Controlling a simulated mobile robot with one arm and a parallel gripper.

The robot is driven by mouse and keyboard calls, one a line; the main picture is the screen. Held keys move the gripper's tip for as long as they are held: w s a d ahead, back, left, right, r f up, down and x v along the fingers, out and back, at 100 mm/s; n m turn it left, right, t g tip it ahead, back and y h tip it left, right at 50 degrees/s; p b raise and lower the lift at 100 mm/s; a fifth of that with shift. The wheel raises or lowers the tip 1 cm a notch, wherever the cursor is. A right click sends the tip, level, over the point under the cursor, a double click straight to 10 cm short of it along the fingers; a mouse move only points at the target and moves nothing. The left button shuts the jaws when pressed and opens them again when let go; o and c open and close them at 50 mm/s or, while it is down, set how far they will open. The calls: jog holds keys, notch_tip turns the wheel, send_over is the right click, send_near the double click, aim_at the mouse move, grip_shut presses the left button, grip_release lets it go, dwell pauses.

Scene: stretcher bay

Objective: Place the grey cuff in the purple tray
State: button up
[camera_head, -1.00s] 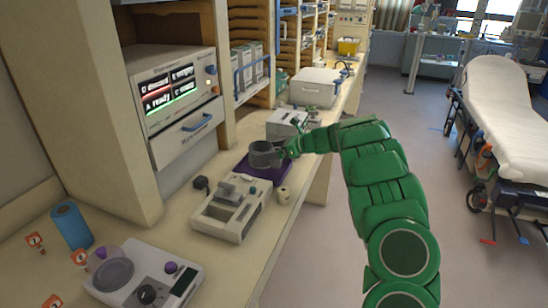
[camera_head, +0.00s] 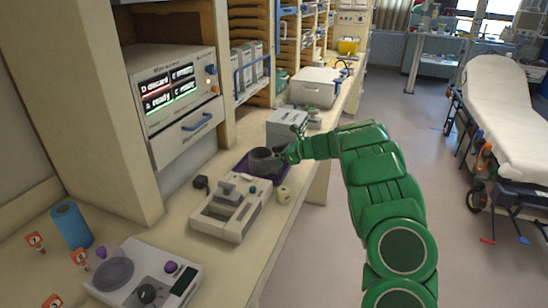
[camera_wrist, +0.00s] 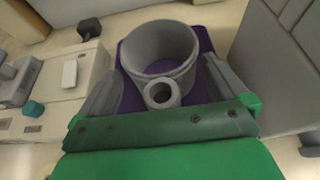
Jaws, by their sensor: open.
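The grey cuff (camera_head: 262,161) is a wide upright ring, open at the top. It sits inside the purple tray (camera_head: 241,168) on the counter. In the wrist view the cuff (camera_wrist: 160,42) has a small grey ring on its near side, and purple tray floor (camera_wrist: 208,92) shows around it. My gripper (camera_head: 283,156) is at the cuff's right side in the head view. In the wrist view my gripper (camera_wrist: 163,80) is open, with one grey finger on each side of the small ring and gaps between. The tray's near edge is hidden by my gripper.
A white device (camera_head: 230,210) stands close in front of the tray, and a light grey box (camera_head: 286,126) stands just behind it. A small cream roll (camera_head: 284,193) is near the counter's right edge. A dark knob-like object (camera_head: 201,183) is left of the tray.

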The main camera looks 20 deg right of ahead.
jog(key=v, duration=1.2)
